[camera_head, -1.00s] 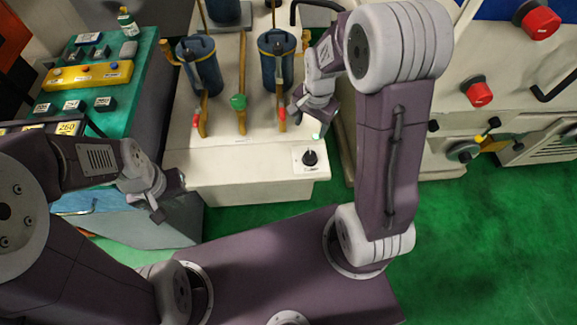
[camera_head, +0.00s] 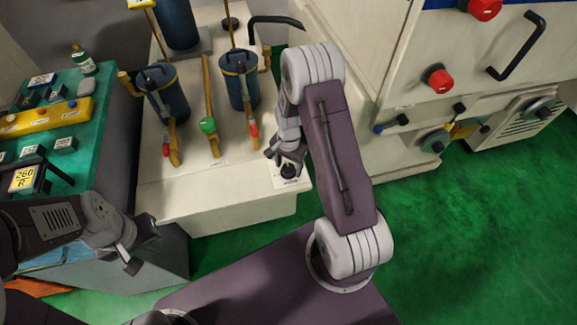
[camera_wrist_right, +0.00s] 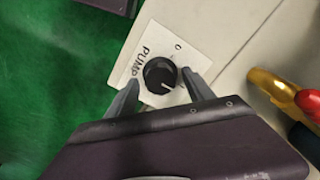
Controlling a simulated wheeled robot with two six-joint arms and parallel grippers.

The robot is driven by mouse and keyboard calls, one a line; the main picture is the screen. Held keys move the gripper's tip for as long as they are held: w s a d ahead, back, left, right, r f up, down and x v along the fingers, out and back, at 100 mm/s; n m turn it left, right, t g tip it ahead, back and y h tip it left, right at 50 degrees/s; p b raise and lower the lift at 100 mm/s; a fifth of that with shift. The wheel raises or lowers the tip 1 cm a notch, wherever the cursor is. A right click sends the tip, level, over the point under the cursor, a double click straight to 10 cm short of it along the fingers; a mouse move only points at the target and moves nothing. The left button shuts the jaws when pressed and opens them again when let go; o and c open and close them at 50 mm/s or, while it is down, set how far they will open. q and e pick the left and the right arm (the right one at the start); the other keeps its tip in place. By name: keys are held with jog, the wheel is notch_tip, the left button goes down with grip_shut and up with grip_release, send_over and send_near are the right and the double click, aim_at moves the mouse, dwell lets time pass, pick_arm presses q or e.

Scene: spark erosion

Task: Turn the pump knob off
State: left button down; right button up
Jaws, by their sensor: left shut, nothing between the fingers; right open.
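The black pump knob (camera_head: 288,171) sits on a white label plate at the front right of the cream pump unit (camera_head: 215,190). In the right wrist view the knob (camera_wrist_right: 160,75) is marked PUMP, with a 0 beside it; its white pointer line faces down toward my gripper, not toward the 0. My right gripper (camera_head: 280,158) is open; in the right wrist view its fingers (camera_wrist_right: 163,92) stand on either side of the knob, with small gaps visible. Whether they touch it cannot be told. My left gripper (camera_head: 138,250) is shut and empty, left of the pump unit's front.
A green bench (camera_head: 95,140) with instruments is at left. A cream machine (camera_head: 370,100) with red buttons is at right. Green floor is clear at lower right.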

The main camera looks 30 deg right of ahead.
jog(key=shift+a, duration=0.1)
grip_shut()
jog(key=shift+n, duration=0.3)
jog(key=n+p, duration=0.1)
jog(key=n, duration=0.1)
jog(key=shift+r+n, duration=0.1)
jog(key=shift+n, duration=0.2)
jog(key=n+p, duration=0.1)
jog(key=n, duration=0.4)
jog(key=shift+p, duration=0.35)
jog(key=n+p, duration=0.1)
jog(key=n, duration=0.8)
jog(key=shift+n+p, duration=0.3)
jog(key=shift+p, duration=0.05)
jog(key=shift+w, duration=0.1)
